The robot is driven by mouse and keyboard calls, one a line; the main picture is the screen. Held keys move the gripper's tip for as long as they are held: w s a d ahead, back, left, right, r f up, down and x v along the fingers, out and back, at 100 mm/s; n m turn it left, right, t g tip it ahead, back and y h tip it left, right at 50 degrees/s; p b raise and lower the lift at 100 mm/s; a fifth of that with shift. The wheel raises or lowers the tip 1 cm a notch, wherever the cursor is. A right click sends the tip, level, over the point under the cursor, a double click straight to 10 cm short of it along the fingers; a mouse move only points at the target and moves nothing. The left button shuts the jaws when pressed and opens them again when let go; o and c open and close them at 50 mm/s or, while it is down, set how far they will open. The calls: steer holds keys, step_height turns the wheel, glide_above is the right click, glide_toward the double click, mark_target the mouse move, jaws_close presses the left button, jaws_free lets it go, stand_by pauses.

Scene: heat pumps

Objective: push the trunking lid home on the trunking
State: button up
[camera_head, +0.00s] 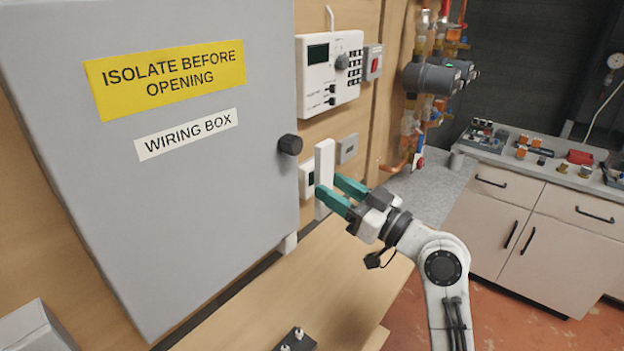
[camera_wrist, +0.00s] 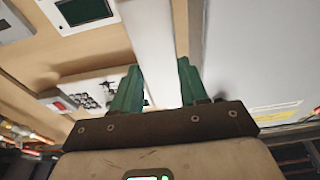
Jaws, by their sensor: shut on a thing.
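A white upright strip, which I take to be the trunking lid (camera_head: 325,160), stands in front of the wooden wall just right of the grey wiring box. My gripper (camera_head: 333,188) is shut on its lower part, one teal finger on each side. In the wrist view the lid (camera_wrist: 158,35) runs between the two fingers of my gripper (camera_wrist: 160,82). The trunking behind it cannot be told apart from the lid, so I cannot tell whether they touch. A short white piece (camera_head: 288,243) shows under the box's lower right corner and may be part of the trunking.
The wiring box (camera_head: 200,200), with a black knob (camera_head: 290,144), is close on the left. A white controller (camera_head: 330,75) and small wall units (camera_head: 347,148) are on the wall nearby. A wooden ledge (camera_head: 290,290) lies below. Pipes and pumps (camera_head: 432,78) are farther right.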

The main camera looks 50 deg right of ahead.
steer(key=shift+w+r+p, duration=0.15)
steer(key=shift+w+p, duration=0.2)
steer(key=shift+w, duration=0.4)
steer(key=w+p, duration=0.1)
steer(key=w, duration=0.5)
steer(key=shift+w+a+p, duration=0.15)
steer(key=shift+w+p, duration=0.05)
steer(key=shift+p, duration=0.1)
steer(key=shift+w+f+b, duration=0.25)
steer(key=shift+b, duration=0.45)
stand_by(0.5)
steer(key=shift+w+r+b, duration=0.1)
steer(key=shift+w+b, duration=0.25)
steer(key=shift+w, duration=0.15)
stand_by(1.2)
steer(key=o, duration=0.7)
steer(key=shift+o, duration=0.2)
steer(key=shift+s, duration=0.1)
